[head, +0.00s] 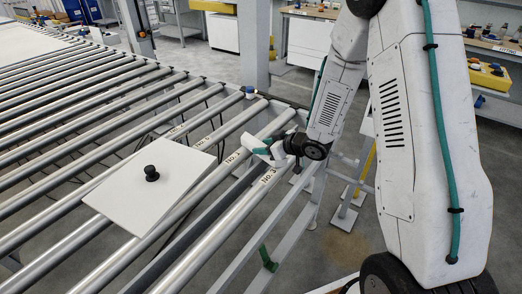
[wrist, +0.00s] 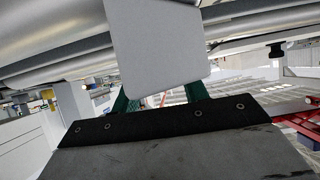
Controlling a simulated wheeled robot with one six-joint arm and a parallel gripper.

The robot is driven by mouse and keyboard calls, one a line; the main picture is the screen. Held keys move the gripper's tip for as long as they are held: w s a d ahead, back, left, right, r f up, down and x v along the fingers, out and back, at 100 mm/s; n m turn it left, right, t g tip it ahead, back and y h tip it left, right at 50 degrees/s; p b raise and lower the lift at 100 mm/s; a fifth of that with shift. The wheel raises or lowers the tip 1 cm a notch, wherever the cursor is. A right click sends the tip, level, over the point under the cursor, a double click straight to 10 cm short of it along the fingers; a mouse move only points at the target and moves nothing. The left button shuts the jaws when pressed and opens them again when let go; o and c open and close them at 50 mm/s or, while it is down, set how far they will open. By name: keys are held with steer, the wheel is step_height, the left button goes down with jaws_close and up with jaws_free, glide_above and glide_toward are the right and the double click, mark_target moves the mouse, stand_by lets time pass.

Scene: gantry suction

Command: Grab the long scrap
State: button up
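A pale, flat piece that looks like the long scrap (wrist: 155,45) fills the upper middle of the wrist view and covers the fingertips. In the head view a small white piece (head: 254,143) shows at the end of my gripper (head: 268,150), by the edge of the rollers. My gripper also shows in the wrist view as two green fingers (wrist: 158,99) standing wide apart, with a gap between them.
A white square plate with a black knob (head: 137,190) lies on the rollers to the left of my gripper. Grey posts and workbenches stand behind. Open floor lies to the right of the conveyor.

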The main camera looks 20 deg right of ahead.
steer(key=c, duration=0.7)
